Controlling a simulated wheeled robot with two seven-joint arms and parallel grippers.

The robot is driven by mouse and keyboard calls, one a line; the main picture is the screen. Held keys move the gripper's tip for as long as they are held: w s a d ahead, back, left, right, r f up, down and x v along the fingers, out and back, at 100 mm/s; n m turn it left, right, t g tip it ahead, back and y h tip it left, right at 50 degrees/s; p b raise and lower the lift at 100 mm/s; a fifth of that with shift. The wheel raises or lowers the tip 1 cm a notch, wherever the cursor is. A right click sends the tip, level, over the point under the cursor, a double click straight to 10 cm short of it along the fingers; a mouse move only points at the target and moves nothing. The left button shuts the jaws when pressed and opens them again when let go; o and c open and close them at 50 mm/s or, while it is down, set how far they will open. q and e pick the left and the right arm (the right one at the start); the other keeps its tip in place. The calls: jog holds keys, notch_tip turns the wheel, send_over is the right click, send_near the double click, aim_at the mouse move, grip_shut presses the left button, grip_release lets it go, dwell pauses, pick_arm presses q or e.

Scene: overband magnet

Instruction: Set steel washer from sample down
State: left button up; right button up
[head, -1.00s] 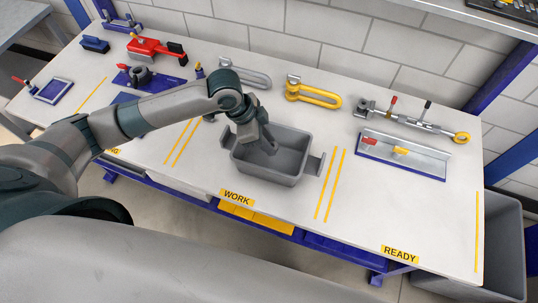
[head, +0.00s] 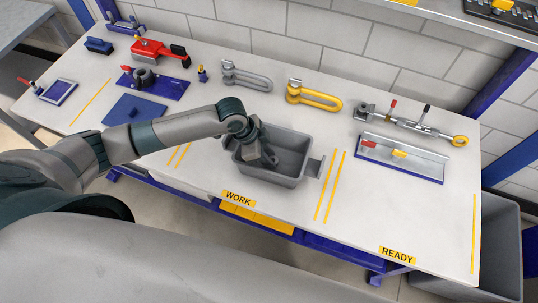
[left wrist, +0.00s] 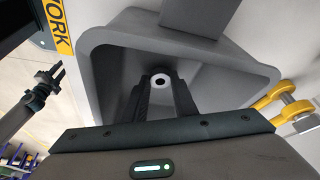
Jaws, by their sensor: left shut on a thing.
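The grey bin (head: 262,174) stands on the bench behind the WORK label. My left gripper (head: 268,160) reaches down into it in the head view. In the left wrist view my left gripper (left wrist: 162,82) is shut on the steel washer (left wrist: 160,75), a small pale ring with a dark hole, between its fingertips. The bin's sloping walls (left wrist: 115,50) surround the fingers. I cannot tell whether the washer touches the bin floor. The washer is hidden in the head view. A dark gripper, seemingly my right one (left wrist: 45,90), shows small at the left of the wrist view, its opening unclear.
Behind the bin lie a grey shackle (head: 245,76) and a yellow shackle (head: 314,96). A tray (head: 400,170) with red and yellow pieces is at right. A blue plate (head: 133,110) lies left. The bench near READY (head: 397,254) is clear.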

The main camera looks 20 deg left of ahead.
pick_arm(q)
jog(key=shift+f, duration=0.25)
jog(key=o, duration=0.9)
jog(key=shift+c, duration=0.2)
jog(key=shift+o, duration=0.9)
jog(key=shift+r, duration=0.1)
jog(key=b+v, duration=0.2)
jog(key=v, duration=1)
jog(key=shift+b, duration=0.35)
